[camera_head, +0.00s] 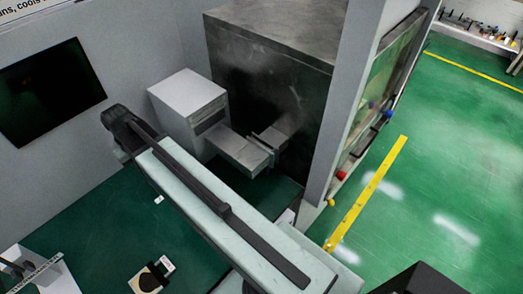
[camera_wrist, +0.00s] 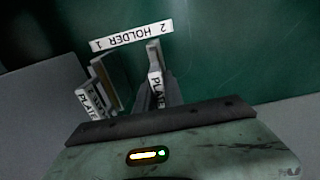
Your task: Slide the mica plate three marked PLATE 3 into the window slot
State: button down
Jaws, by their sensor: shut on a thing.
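In the wrist view, my gripper (camera_wrist: 158,98) is shut on a thin plate whose white tag (camera_wrist: 156,84) reads PLATE. Its number is hidden, so I cannot tell if it is plate three. To the left stand more plates with a white PLATE tag (camera_wrist: 87,102), beside a holder with the white label HOLDER 1 2 (camera_wrist: 130,34), seen upside down. In the head view, a grey waveguide duct (camera_head: 240,150) joins the white box to the dark cabinet, with a gap near its right end. The window slot is not clearly visible. My gripper is hidden there.
A white box (camera_head: 188,105) stands against the large dark cabinet (camera_head: 265,90). A grey post (camera_head: 345,100) rises to its right. A white stand (camera_head: 45,275) and a small pale block (camera_head: 150,278) are at the lower left. Green floor shows around them.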

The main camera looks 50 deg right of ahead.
jog(key=shift+r, duration=0.15)
jog(key=shift+r+p, duration=2.9)
jog(key=shift+p, duration=0.15)
